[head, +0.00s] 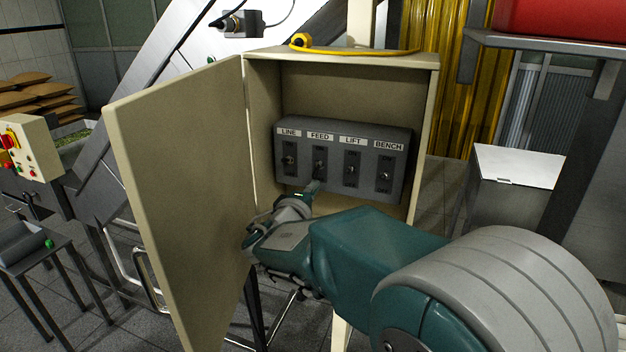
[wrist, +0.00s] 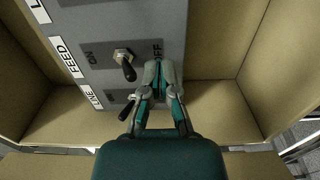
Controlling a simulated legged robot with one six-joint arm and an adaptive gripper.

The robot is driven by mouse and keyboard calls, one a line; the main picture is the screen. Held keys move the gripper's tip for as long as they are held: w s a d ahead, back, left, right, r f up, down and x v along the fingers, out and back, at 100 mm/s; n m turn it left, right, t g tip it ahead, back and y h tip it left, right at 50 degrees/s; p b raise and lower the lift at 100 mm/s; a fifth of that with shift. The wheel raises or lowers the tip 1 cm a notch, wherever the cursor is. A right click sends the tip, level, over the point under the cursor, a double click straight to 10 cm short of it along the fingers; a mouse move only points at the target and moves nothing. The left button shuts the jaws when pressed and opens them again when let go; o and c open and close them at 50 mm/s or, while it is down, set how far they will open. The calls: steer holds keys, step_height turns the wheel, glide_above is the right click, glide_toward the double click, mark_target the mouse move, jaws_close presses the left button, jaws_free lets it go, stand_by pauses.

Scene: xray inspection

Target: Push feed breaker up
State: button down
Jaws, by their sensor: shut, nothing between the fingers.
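The feed breaker (head: 319,166) is the second toggle on the grey panel, under the FEED label. In the wrist view its black lever (wrist: 129,73) leans towards the OFF mark, which is the lower side of the panel. My gripper (head: 314,186) is shut and empty just below that switch. In the wrist view its closed fingertips (wrist: 158,72) are close to the panel on the OFF side of the lever. A small gap seems to show between them and the lever. The fingertips cover part of the OFF marking.
The panel (head: 400,190) sits inside an open beige cabinet (head: 262,110). The LINE toggle (head: 289,161) is left of the feed breaker, and LIFT (head: 351,173) and BENCH (head: 384,180) are right. The cabinet door (head: 185,190) stands open left of my arm.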

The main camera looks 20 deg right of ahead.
steer(key=shift+a+r, duration=0.1)
steer(key=shift+r, duration=1.1)
steer(key=v, duration=0.7)
steer(key=shift+f, duration=0.35)
steer(key=s+d+f+m+g+y, duration=0.1)
steer(key=s+d+f+m+g, duration=0.3)
steer(key=s, duration=0.3)
steer(key=s+d+f+m+g+y, duration=0.1)
steer(key=s+d+f+m+g, duration=0.2)
steer(key=s+d, duration=0.35)
steer(key=s+a+f+m+g+y, duration=0.2)
steer(key=s+a+f+m+y, duration=0.1)
steer(key=s+a+y, duration=0.5)
steer(key=s, duration=0.3)
steer(key=shift+m+y, duration=0.3)
steer(key=shift+m, duration=0.1)
